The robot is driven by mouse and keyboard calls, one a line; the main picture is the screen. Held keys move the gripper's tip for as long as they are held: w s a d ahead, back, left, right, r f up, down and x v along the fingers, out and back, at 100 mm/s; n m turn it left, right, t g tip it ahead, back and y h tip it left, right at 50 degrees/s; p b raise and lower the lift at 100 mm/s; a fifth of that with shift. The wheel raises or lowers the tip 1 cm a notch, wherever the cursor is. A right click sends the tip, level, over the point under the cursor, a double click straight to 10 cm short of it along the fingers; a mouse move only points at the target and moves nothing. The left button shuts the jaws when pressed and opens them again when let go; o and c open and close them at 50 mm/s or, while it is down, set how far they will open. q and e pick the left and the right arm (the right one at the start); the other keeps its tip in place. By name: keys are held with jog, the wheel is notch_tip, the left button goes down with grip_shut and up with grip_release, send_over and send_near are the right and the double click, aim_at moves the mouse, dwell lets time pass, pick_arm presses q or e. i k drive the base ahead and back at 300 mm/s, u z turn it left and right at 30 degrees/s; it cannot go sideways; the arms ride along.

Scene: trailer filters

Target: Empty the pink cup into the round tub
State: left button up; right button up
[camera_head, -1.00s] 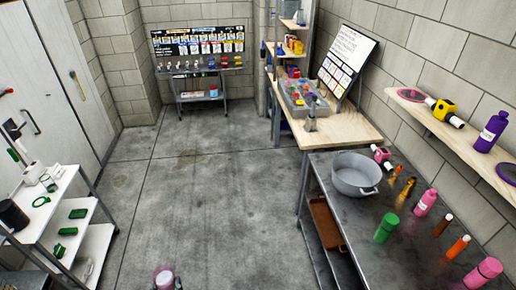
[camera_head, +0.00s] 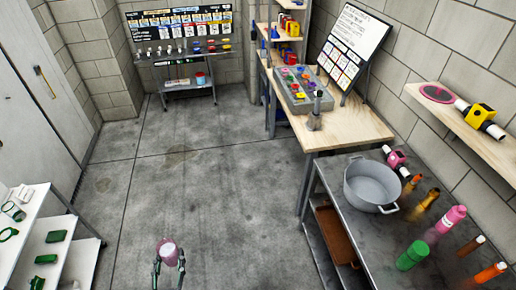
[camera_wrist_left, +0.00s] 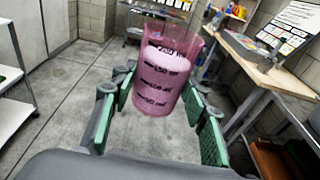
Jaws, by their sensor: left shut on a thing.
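The pink cup (camera_wrist_left: 165,80) is translucent, with dark measuring marks and pale pink contents filling much of it. My left gripper (camera_head: 168,262) is shut on the cup, its green finger pads on either side in the left wrist view (camera_wrist_left: 165,105). The cup looks close to upright, over open floor; it also shows at the bottom of the head view (camera_head: 167,250). The round tub (camera_head: 372,186) is a grey pot with side handles on the dark metal table at right. Its visible inside looks empty. The cup is well to the left of the tub. My right gripper is not in view.
Green, pink and orange bottles (camera_head: 413,256) stand on the dark table (camera_head: 365,235) right of and in front of the tub. A wooden bench (camera_head: 345,132) stands behind it. A white shelf rack (camera_head: 30,235) is at left. The floor between is clear.

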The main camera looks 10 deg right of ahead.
aim_at(371, 186)
jog(key=z, duration=0.4)
jog(key=i, duration=0.65)
jog(key=z, duration=1.3)
jog(key=i, duration=0.6)
jog(key=z, duration=0.6)
